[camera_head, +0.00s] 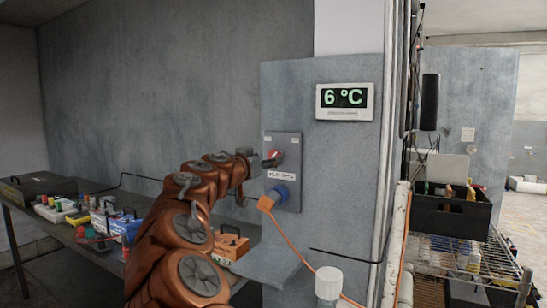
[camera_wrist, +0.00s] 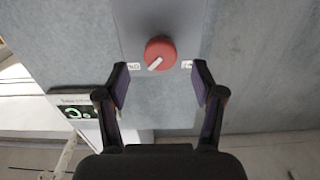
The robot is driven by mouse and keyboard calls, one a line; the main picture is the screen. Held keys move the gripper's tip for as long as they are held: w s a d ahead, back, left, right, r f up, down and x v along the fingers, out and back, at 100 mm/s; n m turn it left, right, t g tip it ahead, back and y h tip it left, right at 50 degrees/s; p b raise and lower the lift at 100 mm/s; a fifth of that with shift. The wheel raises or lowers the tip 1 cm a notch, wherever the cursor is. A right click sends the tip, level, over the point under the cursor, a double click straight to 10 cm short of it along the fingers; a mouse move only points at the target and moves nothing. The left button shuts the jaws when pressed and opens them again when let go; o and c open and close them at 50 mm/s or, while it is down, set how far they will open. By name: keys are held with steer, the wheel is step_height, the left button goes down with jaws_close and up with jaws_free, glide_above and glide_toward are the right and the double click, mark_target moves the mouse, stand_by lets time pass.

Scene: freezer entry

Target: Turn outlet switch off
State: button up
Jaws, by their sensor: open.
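The outlet switch is a round red knob with a white pointer mark (camera_wrist: 160,52) on a grey plate; in the wrist view the mark points down and left. In the head view the red knob (camera_head: 273,154) is on the grey outlet box (camera_head: 288,145), partly covered by my gripper (camera_head: 268,161). In the wrist view my gripper (camera_wrist: 160,76) is open, its two fingers apart on either side below the knob and nothing between them. Whether the fingers touch the knob cannot be told. Small white labels flank the knob.
A 6 °C display (camera_head: 345,101) is up to the right. A white-capped bottle (camera_head: 328,284) stands in front. A table with boxes (camera_head: 82,216) is at left, a wire shelf (camera_head: 473,262) at right.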

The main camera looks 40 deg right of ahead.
steer(key=shift+p+x, duration=0.75)
steer(key=shift+x, duration=2.1)
steer(key=shift+a, duration=0.1)
steer(key=c, duration=1.2)
